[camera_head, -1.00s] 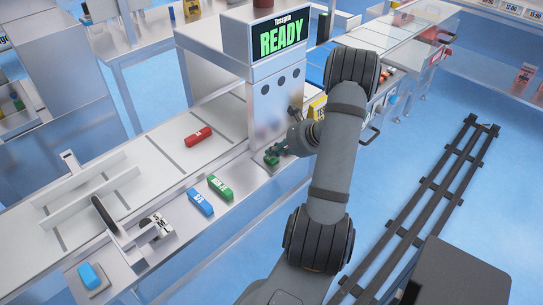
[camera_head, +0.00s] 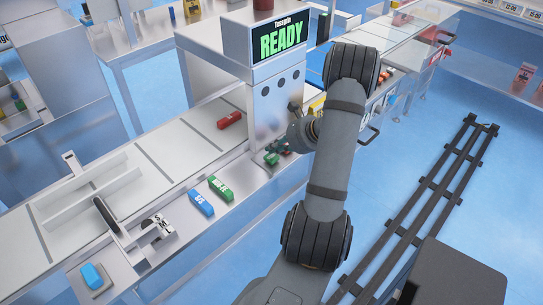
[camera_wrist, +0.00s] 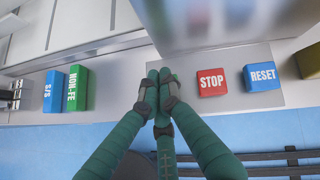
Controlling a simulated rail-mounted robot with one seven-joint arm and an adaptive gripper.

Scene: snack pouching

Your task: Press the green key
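My gripper (camera_wrist: 158,78) points down at the key panel (camera_wrist: 215,107), its teal fingers together with nothing seen between them. A bit of brighter green (camera_wrist: 166,71) shows right at the fingertips, left of the red STOP key (camera_wrist: 211,82) and blue RESET key (camera_wrist: 261,76). It looks like the green key, mostly hidden by the fingers; I cannot tell whether they touch it or whether it is pressed down. In the head view the gripper (camera_head: 276,156) is low at the foot of the machine, whose screen (camera_head: 281,38) reads READY in green.
A green NON-FE block (camera_head: 220,188) and a blue S/S block (camera_head: 201,202) lie on the ledge left of the gripper. A red block (camera_head: 230,119) is on the conveyor (camera_head: 150,155) by the machine. A blue piece (camera_head: 91,276) sits at the front left.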

